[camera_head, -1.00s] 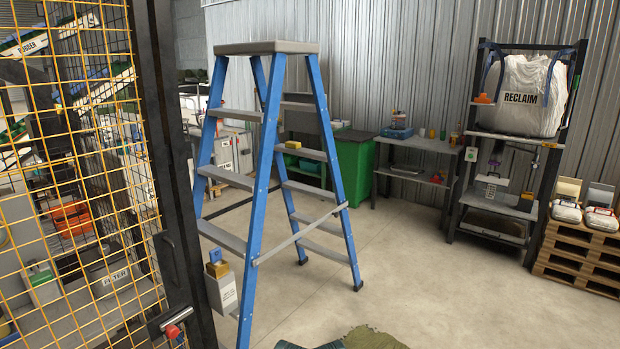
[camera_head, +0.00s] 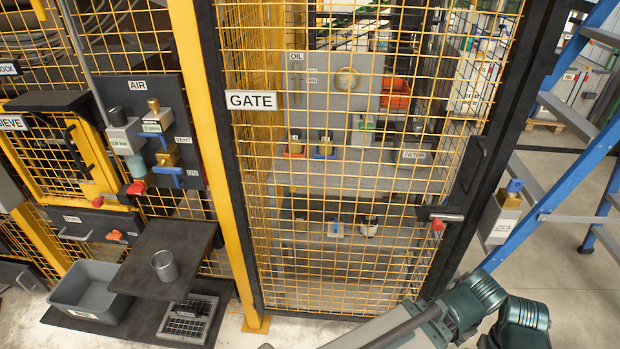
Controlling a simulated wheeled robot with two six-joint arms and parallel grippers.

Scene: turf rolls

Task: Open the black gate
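The gate, labelled GATE (camera_head: 252,100), has a black frame (camera_head: 497,150) and yellow wire mesh. It stands beside a yellow post (camera_head: 203,130) on its left. It looks closed. A black pull handle (camera_head: 474,166) is on its right upright. Below the handle is a metal latch bar with a red knob (camera_head: 437,224). A grey box (camera_head: 500,218) with a blue-and-brass padlock-like piece (camera_head: 513,190) is at the right of that upright. Part of my arm, green and grey, shows at the bottom right, below the gate's latch side. Neither gripper's fingers show.
A blue stepladder (camera_head: 575,170) stands close on the right of the gate. On the left are a panel labelled AIR (camera_head: 138,86) with valves, a dark shelf with a metal cup (camera_head: 165,266) and a grey bin (camera_head: 88,290). Shelves with parts show behind the mesh.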

